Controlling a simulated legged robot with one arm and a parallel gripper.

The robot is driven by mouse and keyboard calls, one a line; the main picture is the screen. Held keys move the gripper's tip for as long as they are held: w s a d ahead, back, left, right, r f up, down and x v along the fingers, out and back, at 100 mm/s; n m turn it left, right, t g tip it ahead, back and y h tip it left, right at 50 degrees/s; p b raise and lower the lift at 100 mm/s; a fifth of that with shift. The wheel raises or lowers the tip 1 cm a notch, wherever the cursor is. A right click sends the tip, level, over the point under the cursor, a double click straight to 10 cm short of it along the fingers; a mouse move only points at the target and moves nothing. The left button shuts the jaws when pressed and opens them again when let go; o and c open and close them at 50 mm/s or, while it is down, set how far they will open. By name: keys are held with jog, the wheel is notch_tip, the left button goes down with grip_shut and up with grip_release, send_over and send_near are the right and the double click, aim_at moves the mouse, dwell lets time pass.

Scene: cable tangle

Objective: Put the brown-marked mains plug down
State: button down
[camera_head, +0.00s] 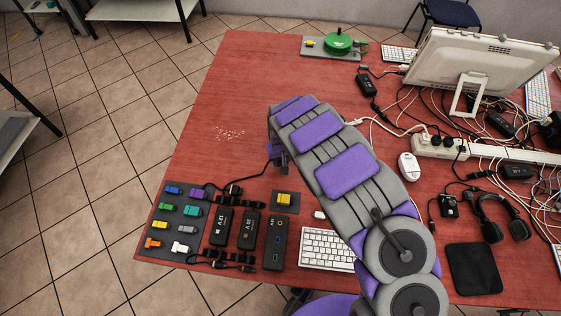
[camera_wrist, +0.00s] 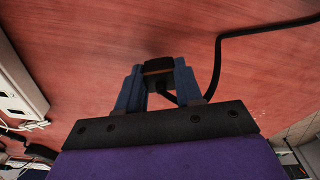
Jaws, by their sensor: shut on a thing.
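In the wrist view, my gripper (camera_wrist: 158,85) has its two blue-grey fingers closed on a dark mains plug (camera_wrist: 158,66). An orange-brown band crosses the plug. Its black cable (camera_wrist: 219,62) loops below the plug, then rises and runs off to the right. Red tabletop lies beyond the fingertips; I cannot tell whether the plug touches it. In the head view, my arm reaches over the red table (camera_head: 240,95), with the gripper end left of the table's middle. The fingers and plug are mostly hidden there. A dark cable runs from there down to the left.
A dark mat (camera_head: 160,225) with coloured connectors lies front left, beside black power bricks (camera_head: 249,230). A power strip (camera_head: 440,148), tangled cables and a monitor (camera_head: 480,65) fill the right. Crumbs (camera_head: 230,134) lie left of my gripper.

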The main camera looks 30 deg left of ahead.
jog(key=shift+f, duration=0.5)
jog(key=shift+r, duration=0.15)
jog(key=c, duration=0.7)
grip_release()
jog(key=shift+c, duration=0.2)
notch_tip(320, 180, up, 12)
jog(key=s+d+p, duration=0.1)
jog(key=p, duration=0.1)
jog(key=shift+p, duration=0.3)
jog(key=shift+d, duration=0.1)
